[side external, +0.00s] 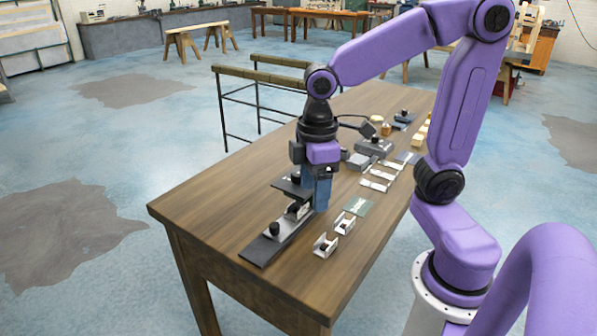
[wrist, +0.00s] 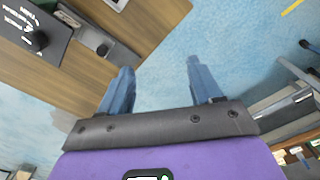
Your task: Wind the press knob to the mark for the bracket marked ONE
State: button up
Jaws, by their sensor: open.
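The press (side external: 262,246) is a long dark base near the table's front-left end, with a black knob (side external: 274,229) at its near end and more dark parts behind. In the wrist view a dark plate (wrist: 58,35) at upper left carries a black knob (wrist: 38,40) with small white markings beside it, too small to read. Two small pale brackets (side external: 344,222) (side external: 325,244) with dark tops lie right of the press; I cannot read which is ONE. My gripper (wrist: 163,86) is open and empty, its blue fingers apart. In the side view it (side external: 318,200) is beside the press, partly hiding it.
A green card (side external: 359,206) lies near the brackets. Several pale plates (side external: 378,180), grey blocks and a small lamp (side external: 368,130) stand farther along the wooden table (side external: 210,205). The table's left side is clear. A railing (side external: 240,75) stands beyond it.

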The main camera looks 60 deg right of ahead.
jog(key=w+d+r+m, duration=0.25)
jog(key=w+d, duration=0.55)
jog(key=w, duration=0.4)
jog(key=r+m, duration=0.2)
send_over(298, 173)
jog(key=shift+n, duration=0.25)
notch_tip(298, 173, down, 17)
jog(key=shift+r, duration=0.1)
jog(key=c, duration=1)
